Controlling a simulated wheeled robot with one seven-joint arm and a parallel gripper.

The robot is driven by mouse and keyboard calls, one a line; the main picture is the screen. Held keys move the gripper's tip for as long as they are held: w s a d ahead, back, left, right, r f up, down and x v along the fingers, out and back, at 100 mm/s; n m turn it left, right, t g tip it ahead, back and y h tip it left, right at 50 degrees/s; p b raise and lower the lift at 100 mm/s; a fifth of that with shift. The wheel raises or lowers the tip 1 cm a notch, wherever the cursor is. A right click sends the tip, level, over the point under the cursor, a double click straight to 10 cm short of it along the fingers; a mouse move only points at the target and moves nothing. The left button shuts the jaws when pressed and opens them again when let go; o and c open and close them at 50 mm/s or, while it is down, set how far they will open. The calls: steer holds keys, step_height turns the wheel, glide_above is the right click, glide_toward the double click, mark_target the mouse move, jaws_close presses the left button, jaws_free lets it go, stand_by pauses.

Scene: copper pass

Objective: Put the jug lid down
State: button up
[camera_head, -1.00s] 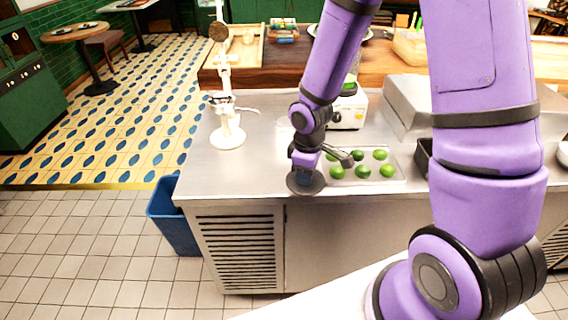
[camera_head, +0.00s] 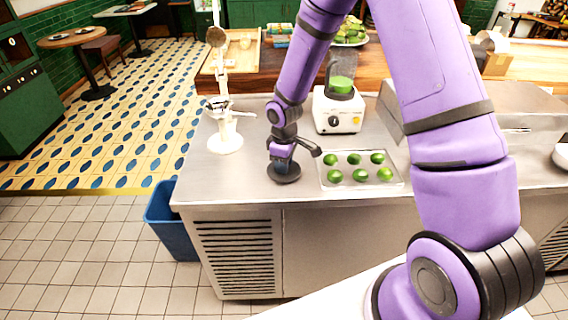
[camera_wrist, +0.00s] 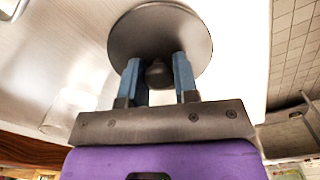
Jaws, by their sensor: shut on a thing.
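The jug lid (camera_head: 284,177) is a dark round disc with a knob, at the front left part of the steel counter (camera_head: 235,180). My gripper (camera_head: 284,160) is above it, fingers pointing down. In the wrist view the lid (camera_wrist: 160,32) shows as a dark disc, and the blue fingers of my gripper (camera_wrist: 158,75) are closed in around its knob (camera_wrist: 158,74). The lid looks level and at or just above the counter; I cannot tell if it touches.
A tray (camera_head: 360,184) of limes lies right of the lid. A blender base (camera_head: 338,112) stands behind, a white stand (camera_head: 226,140) to the left. A blue bin (camera_head: 171,222) is on the floor. A faint clear vessel (camera_wrist: 68,110) shows in the wrist view.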

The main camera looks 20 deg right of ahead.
steer(key=shift+f, duration=0.15)
steer(key=o, duration=0.9)
steer(key=s+d+r+m+t, duration=0.1)
steer(key=s+r, duration=0.2)
steer(key=r, duration=0.8)
steer(key=s+d+r+m, duration=0.1)
steer(key=s+d+r, duration=0.1)
steer(key=r, duration=1)
steer(key=s+d+r+m+t, duration=0.1)
steer(key=s+r+m, duration=0.1)
steer(key=s+r, duration=0.3)
steer(key=s+d+r+m+t, duration=0.1)
steer(key=s+r+m, duration=0.2)
steer(key=s, duration=0.8)
steer(key=s+d+r+m+t, duration=0.2)
steer(key=s+r, duration=0.4)
steer(key=s, duration=0.2)
steer(key=shift+s+r+m, duration=0.2)
steer(key=shift+r+m, duration=0.1)
steer(key=shift+m, duration=0.1)
